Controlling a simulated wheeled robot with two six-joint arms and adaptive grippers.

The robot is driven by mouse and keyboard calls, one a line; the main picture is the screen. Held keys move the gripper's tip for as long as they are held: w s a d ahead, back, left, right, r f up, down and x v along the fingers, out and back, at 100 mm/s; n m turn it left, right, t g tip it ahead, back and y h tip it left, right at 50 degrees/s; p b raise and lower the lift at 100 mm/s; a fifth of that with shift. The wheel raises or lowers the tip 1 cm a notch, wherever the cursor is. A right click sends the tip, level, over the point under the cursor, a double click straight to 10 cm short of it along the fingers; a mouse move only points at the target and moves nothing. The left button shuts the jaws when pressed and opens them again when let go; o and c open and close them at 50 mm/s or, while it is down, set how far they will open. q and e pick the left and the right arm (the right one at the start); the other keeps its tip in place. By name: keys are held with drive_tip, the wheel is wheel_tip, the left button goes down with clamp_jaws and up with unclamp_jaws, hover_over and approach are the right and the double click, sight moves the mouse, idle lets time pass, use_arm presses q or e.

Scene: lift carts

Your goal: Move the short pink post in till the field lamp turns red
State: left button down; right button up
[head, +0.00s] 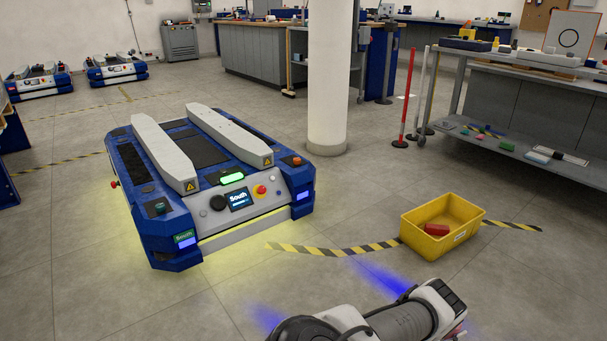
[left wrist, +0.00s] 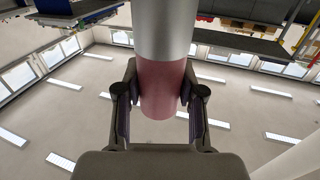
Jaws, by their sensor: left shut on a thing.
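My left gripper (left wrist: 160,68) is shut on a post, with one dark finger on each side of it. In the left wrist view the held part of the post (left wrist: 160,92) is pink, and a silver-grey part continues from it to the top of the picture. The post's far end is out of view. In the head view a grey and white arm part of mine is at the bottom; the fingers and held post cannot be made out there. The South cart (head: 150,205) has a lit green lamp (head: 232,178) on its front. My right gripper is not in view.
A yellow crate (head: 463,233) with a red thing inside stands on the floor to the cart's right. A striped floor line (head: 345,250) runs between them. A white column (head: 326,100), a red post (head: 407,100) and a workbench (head: 530,80) stand behind. Floor lies open before the cart.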

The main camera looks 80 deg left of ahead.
use_arm(q)
drive_tip(key=shift+a, duration=0.1)
drive_tip(key=shift+s+a+r, duration=0.1)
drive_tip(key=shift+s+a, duration=0.4)
drive_tip(key=shift+a, duration=0.3)
drive_tip(key=shift+s+a, duration=0.5)
drive_tip(key=shift+a, duration=0.3)
drive_tip(key=shift+a+b, duration=0.1)
drive_tip(key=shift+b, duration=0.2)
drive_tip(key=shift+s+a+b, duration=0.2)
drive_tip(key=shift+s+a, duration=0.35)
drive_tip(key=shift+a, duration=0.25)
drive_tip(key=shift+s+a+b, duration=0.15)
drive_tip(key=shift+s+a, duration=0.35)
drive_tip(key=shift+a, duration=0.3)
drive_tip(key=shift+f, duration=0.3)
drive_tip(key=c, duration=0.6)
unclamp_jaws()
drive_tip(key=shift+r, duration=0.1)
